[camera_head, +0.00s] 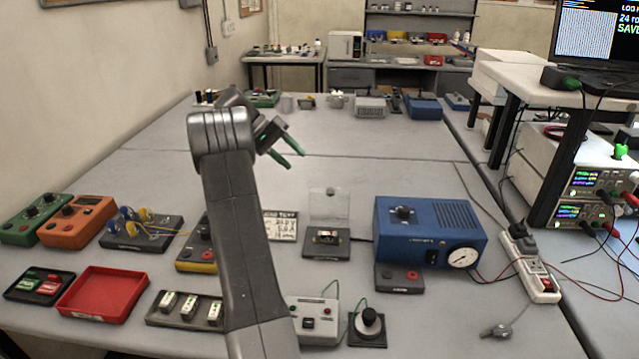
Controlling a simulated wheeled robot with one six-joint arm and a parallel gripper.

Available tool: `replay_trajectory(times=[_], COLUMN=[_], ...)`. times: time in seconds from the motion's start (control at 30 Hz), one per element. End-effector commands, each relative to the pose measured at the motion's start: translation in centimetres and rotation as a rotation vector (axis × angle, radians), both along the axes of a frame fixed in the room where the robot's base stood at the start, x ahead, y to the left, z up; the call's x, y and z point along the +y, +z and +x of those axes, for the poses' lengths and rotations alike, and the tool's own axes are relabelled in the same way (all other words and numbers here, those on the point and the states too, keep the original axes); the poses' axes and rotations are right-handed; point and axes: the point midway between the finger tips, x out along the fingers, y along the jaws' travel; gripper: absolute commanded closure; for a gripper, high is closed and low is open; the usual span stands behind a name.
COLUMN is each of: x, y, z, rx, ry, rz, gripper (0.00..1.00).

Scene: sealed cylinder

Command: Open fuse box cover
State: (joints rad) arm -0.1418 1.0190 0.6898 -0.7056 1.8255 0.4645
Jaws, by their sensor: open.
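The fuse box (327,251) is a small dark base with a pale part on its top, in the middle of the near table. A clear cover (322,208) with a small grey knob at its upper edge shows above the back of the base. It looks raised upright, but its outline is faint. My gripper (294,160) has green fingers, spread apart with nothing between them. It is in the air, above and left of the cover in the picture, apart from it.
A blue box with a dial (430,228) stands right of the fuse box. A white switch box (316,318) and a black knob unit (368,325) are in front. A red tray (103,292) lies left.

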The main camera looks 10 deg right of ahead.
Motion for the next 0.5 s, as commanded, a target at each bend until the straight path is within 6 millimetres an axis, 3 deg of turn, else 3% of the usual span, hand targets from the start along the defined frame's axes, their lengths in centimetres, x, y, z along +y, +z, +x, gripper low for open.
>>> replay_trajectory(times=[0.17,0.5], x=[-1.1,-5.8], y=[-1.0,-5.8], z=[-0.4,-2.3], rx=[0.001,0.003], ry=[-0.005,-0.004], rz=[-0.004,-0.002], gripper=[0.54,0.54])
